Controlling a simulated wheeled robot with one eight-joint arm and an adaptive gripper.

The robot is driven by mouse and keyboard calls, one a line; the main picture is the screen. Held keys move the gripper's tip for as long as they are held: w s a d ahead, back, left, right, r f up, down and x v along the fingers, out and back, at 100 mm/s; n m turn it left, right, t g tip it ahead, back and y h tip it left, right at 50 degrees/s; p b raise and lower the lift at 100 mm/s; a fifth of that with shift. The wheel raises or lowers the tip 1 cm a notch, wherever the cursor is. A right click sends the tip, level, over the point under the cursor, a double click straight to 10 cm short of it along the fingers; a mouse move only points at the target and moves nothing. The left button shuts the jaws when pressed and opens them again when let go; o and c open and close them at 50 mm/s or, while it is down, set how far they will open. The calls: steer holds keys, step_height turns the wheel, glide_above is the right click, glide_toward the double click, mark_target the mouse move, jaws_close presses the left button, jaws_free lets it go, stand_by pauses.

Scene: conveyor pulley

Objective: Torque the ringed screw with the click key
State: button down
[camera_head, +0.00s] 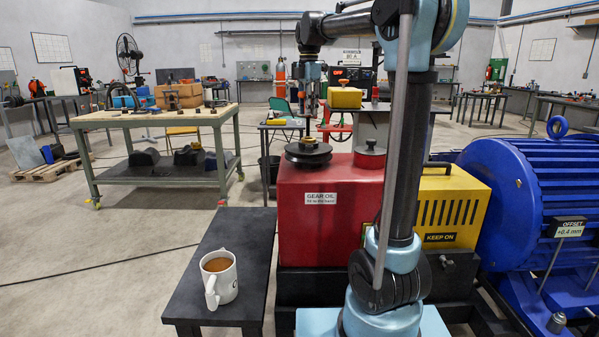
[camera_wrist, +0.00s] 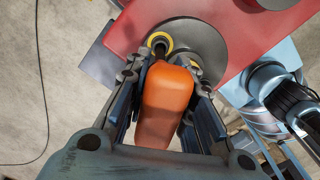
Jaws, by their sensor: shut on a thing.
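The click key shows in the wrist view as a thick orange handle (camera_wrist: 170,100). My gripper (camera_wrist: 166,76) is shut on it, with a dark finger along each side. It also shows in the head view (camera_head: 309,98), above the dark round pulley (camera_head: 308,153) on the red gear housing. In the wrist view the pulley (camera_wrist: 205,42) lies beyond the key. A yellow ring (camera_wrist: 169,42) marks a screw spot at its left edge. The key's dark front end overlaps this ring. The screw itself is mostly hidden, and I cannot tell whether the key touches it.
A yellow housing (camera_head: 455,207) and a blue motor (camera_head: 535,180) stand to the right. A coffee mug (camera_head: 219,277) sits on a dark bench (camera_head: 215,318) at the front left.

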steer(key=shift+r, duration=0.7)
stand_by(0.6)
